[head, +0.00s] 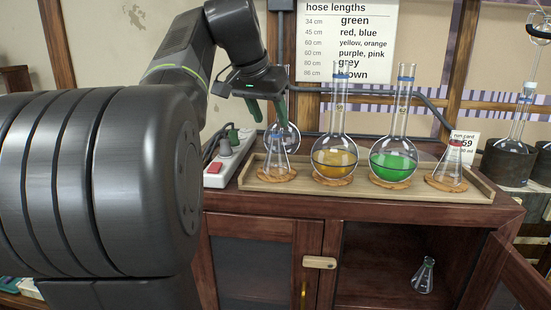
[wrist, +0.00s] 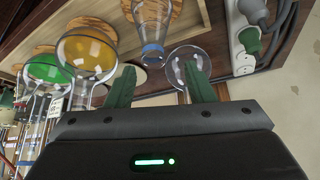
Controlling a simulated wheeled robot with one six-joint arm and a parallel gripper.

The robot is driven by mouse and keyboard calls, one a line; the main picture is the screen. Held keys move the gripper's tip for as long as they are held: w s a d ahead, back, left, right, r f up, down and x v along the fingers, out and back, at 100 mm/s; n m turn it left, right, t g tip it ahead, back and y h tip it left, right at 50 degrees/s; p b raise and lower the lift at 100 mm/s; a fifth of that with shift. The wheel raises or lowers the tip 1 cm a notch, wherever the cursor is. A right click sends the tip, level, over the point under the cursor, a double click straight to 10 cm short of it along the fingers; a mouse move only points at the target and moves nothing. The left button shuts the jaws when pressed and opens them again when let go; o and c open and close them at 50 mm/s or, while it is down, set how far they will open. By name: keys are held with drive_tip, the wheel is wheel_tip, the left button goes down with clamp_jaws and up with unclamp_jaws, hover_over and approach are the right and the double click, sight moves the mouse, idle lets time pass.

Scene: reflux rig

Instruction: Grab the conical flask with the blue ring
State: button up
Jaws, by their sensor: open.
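A clear, empty conical flask (head: 278,166) stands upright on a cork mat at the left end of the wooden tray. Its blue neck ring shows in the wrist view, where the flask (wrist: 151,22) is at the top centre. My gripper (head: 267,108) is open and empty, just above and beside this flask's neck in the head view. In the wrist view, the green fingertips (wrist: 160,76) are spread apart, with the flask's mouth beyond the gap. Another conical flask (head: 448,170) at the tray's right end has a red ring. A third small flask (head: 423,277) stands inside the cabinet; its ring is too small to judge.
Round flasks with yellow (head: 334,160) and green (head: 393,161) liquid stand mid-tray (head: 300,193). An empty round flask (head: 291,138) is close behind the blue-ringed flask. A power strip (head: 228,160) with plugs lies left of the tray. The right cabinet door (head: 515,275) is open.

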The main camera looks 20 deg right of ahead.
sight(276, 129)
drive_tip(key=shift+d+f, duration=0.35)
drive_tip(key=shift+f, duration=0.2)
drive_tip(key=x, duration=0.2)
drive_tip(key=p+x, duration=0.1)
drive_tip(key=x, duration=0.1)
drive_tip(key=shift+s+f, duration=0.15)
drive_tip(key=shift+s, duration=0.1)
drive_tip(key=shift+w+d+f, duration=0.2)
drive_tip(key=shift+d+f, duration=0.05)
drive_tip(key=shift+f, duration=0.2)
clamp_jaws()
